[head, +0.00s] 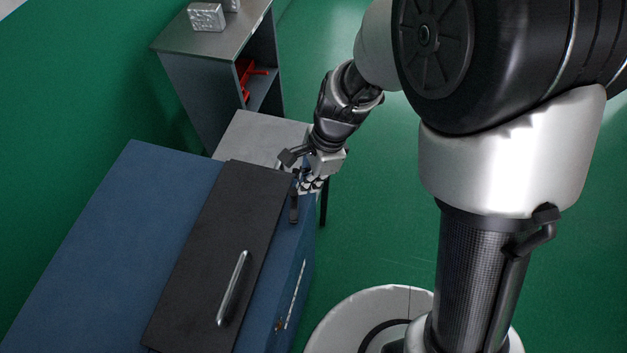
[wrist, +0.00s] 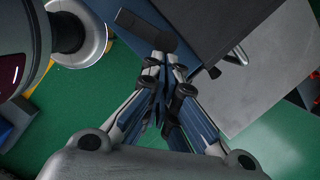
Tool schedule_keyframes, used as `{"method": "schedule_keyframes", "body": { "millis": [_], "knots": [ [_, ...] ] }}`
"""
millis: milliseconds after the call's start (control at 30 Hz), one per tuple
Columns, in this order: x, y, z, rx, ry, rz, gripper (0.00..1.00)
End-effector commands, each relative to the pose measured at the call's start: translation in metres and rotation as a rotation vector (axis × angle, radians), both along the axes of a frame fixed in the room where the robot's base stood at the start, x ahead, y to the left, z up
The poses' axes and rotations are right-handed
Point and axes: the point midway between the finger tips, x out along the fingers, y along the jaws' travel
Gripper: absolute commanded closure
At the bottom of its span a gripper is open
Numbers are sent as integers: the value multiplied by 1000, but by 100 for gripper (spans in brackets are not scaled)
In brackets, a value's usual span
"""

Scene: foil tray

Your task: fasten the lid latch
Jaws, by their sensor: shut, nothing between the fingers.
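The dark lid (head: 215,235) lies flat on top of the blue chest (head: 135,205), with a silver handle (head: 233,285) on it. A dark latch bar (head: 294,210) sits at the chest's right edge, beside the lid's far right corner. My gripper (head: 308,188) is at that corner, close to the latch's upper end. In the wrist view, the fingertips (wrist: 160,62) are together and empty, just short of a dark block that looks like the latch (wrist: 146,28). I cannot tell whether they touch it, nor whether the latch is engaged.
A grey table (head: 255,138) stands just beyond the chest. Behind it is a grey shelf unit (head: 212,45) with a silver foil-like block (head: 206,17) on top and a red object (head: 249,77) inside.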

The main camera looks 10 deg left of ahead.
Motion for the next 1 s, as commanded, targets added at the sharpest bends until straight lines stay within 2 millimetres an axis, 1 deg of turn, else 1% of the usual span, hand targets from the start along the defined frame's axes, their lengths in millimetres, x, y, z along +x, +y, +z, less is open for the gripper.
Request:
{"method": "schedule_keyframes", "body": {
  "millis": [33, 333, 533, 1000],
  "knots": [
    [1, 4, 2, 0, 2, 43, 100],
    [4, 24, 2, -1, 1, 329, 100],
    [2, 38, 2, 0, 1, 520, 100],
    [-11, 66, 1, 0, 2, 950, 100]
  ]
}}
